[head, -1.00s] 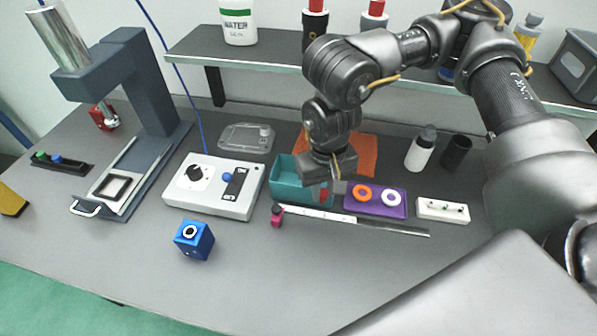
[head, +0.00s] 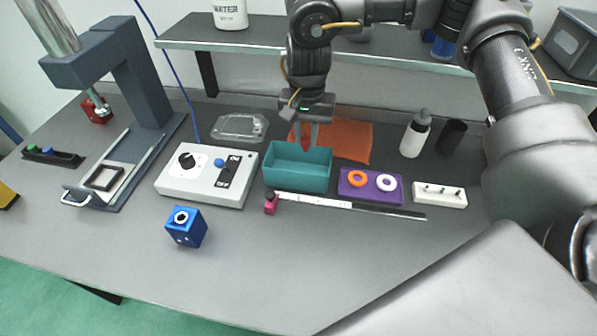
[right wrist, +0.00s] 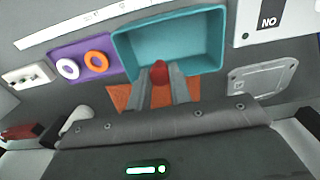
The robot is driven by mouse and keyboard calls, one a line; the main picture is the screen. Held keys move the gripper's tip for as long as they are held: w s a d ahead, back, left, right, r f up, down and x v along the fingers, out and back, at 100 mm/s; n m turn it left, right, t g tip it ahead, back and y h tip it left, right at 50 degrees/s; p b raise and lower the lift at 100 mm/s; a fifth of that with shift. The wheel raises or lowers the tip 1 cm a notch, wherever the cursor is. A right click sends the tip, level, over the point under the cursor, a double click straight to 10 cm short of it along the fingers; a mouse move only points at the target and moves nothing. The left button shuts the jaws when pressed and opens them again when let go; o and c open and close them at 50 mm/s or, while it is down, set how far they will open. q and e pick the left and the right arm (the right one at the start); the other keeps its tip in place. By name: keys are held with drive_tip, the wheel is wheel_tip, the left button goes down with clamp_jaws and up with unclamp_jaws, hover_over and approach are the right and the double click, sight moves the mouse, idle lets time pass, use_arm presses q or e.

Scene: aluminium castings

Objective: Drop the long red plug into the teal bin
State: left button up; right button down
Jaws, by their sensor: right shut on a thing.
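The long red plug (head: 305,133) is held between the fingers of my right gripper (head: 307,143). In the right wrist view the red plug (right wrist: 159,73) shows as a rounded red end between the two grey fingers (right wrist: 160,85), which are shut on it. The teal bin (head: 297,181) stands in the middle of the bench, and looks empty in the right wrist view (right wrist: 121,46). The gripper and plug are over the bin's back edge, above it. How far above is hard to tell. My left gripper is not in view.
An orange cloth (head: 355,140) lies behind the bin. A purple tray (head: 372,197) with an orange and a white ring is to its right, a grey control box (head: 207,178) to its left. A ruler (head: 330,203) and a magenta piece (head: 271,203) lie in front. A shelf edge (head: 380,64) runs behind.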

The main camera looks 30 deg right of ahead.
wheel_tip(320, 180, down, 3)
drive_tip(key=shift+s+f+b, duration=0.15)
drive_tip(key=shift+f+b, duration=0.05)
drive_tip(key=shift+b, duration=0.95)
drive_tip(key=shift+f, duration=0.25)
drive_tip(key=c, duration=1.2)
unclamp_jaws()
drive_tip(key=shift+r, duration=0.1)
wheel_tip(320, 180, up, 11)
drive_tip(key=shift+f, duration=0.15)
drive_tip(key=shift+f, duration=0.1)
